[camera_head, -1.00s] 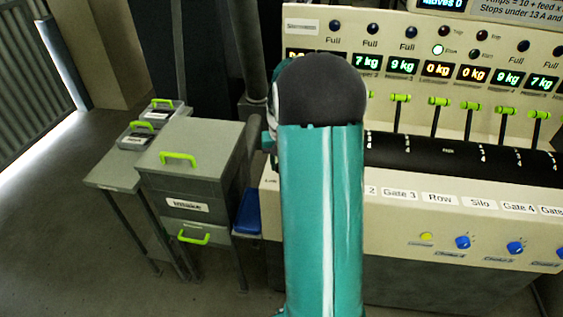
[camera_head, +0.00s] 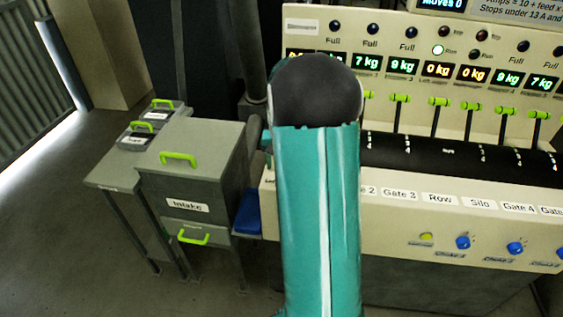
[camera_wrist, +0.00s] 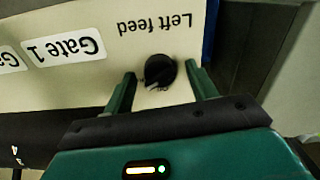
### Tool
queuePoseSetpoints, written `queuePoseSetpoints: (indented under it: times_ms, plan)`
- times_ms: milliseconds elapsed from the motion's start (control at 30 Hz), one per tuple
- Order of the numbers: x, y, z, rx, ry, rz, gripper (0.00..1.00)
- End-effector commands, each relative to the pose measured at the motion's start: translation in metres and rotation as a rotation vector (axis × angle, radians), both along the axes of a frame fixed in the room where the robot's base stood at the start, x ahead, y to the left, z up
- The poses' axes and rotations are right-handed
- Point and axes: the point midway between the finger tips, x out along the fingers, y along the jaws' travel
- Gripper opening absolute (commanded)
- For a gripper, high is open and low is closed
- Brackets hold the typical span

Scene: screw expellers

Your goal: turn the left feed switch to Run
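The left feed switch (camera_wrist: 160,70) is a round black knob on the cream panel. It shows upside down in the wrist view, beside the label "Left feed" (camera_wrist: 155,24). My gripper (camera_wrist: 160,85) is open, with one green finger on each side of the knob and visible gaps between the fingers and the knob. Small markings beside the knob are too small to read. In the head view my teal arm hides the left feed switch and my gripper.
The cream console (camera_head: 400,240) carries gate levers (camera_head: 400,98), weight displays and blue choke knobs (camera_head: 463,242). A "Gate 1" label (camera_wrist: 63,46) lies near my gripper. The grey intake cabinet (camera_head: 185,190) with green handles stands left of the console. Floor at far left is clear.

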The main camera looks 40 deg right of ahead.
Motion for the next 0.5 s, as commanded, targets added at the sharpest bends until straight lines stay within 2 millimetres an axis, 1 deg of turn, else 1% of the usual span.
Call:
queuePoseSetpoints:
  times_ms: [167,267,367,500]
  plan:
    - [0.000,0.000,0.000,0.001,0.001,0.001,0.57]
    - [0.000,0.000,0.004,0.000,0.000,0.001,0.57]
    - [0.000,0.000,0.016,-0.001,-0.001,0.001,0.57]
    - [0.001,0.000,0.044,-0.002,-0.002,0.002,0.57]
